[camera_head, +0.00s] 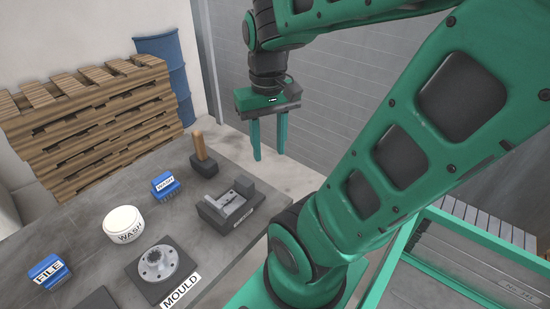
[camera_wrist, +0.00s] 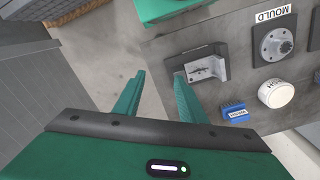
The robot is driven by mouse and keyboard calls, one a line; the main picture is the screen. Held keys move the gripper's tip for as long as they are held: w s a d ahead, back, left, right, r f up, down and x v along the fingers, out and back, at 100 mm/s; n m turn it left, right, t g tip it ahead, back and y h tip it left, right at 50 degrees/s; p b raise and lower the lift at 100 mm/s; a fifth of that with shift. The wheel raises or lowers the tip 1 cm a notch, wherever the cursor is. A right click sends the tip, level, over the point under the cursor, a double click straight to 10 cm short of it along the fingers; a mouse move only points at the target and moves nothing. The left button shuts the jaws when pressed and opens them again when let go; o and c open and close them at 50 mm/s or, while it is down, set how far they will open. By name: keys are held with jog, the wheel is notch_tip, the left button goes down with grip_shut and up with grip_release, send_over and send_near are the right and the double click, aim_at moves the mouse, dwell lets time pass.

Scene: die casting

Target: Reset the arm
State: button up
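My gripper (camera_head: 268,140) hangs from my green arm, pointing down, beyond the far right edge of the grey table (camera_head: 110,205). Its two green fingers are apart with nothing between them. In the wrist view my gripper (camera_wrist: 160,95) also shows its fingers spread, with bare floor and the table's edge beneath them. It touches nothing that I can see.
Pallets (camera_head: 90,120) and a blue barrel (camera_head: 165,65) stand behind. A green-framed bin (camera_head: 400,275) is right.

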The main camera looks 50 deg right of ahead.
jog(key=shift+m, duration=0.4)
jog(key=s, duration=0.1)
jog(key=s+f, duration=0.2)
jog(key=shift+s+a, duration=0.25)
jog(key=shift+s, duration=0.15)
jog(key=shift+w+f, duration=0.3)
jog(key=shift+w, duration=0.35)
